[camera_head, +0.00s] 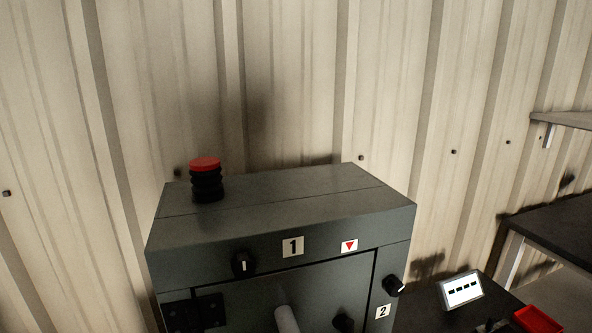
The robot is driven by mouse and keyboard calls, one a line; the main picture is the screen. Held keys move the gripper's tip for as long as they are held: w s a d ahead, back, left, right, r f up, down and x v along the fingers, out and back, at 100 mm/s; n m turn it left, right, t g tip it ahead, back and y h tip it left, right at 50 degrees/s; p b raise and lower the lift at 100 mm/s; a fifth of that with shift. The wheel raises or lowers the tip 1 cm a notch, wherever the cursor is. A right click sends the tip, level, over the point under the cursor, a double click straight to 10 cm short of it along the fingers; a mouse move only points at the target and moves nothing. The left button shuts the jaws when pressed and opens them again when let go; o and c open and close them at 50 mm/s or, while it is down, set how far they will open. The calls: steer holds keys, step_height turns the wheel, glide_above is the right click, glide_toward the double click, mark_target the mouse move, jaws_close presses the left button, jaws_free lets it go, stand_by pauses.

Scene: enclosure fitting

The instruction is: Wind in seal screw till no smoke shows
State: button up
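A dark grey enclosure (280,235) stands against the wall, its lower part cut off by the frame. A black knob with a white mark (244,264) sits on its front left of the label "1" (292,246). Another black knob with a white mark (393,286) sits at the right edge above the label "2" (382,311). A further black knob (343,323) is partly cut off at the bottom. I cannot tell which is the seal screw. A faint dark haze or shadow shows on the wall above; I cannot tell which. My gripper is not in view.
A black ribbed post with a red cap (206,179) stands on the enclosure's top left. A white display (461,289) and a red tray (538,320) sit on a dark surface at lower right. A dark table (555,228) and a shelf (565,120) are at right.

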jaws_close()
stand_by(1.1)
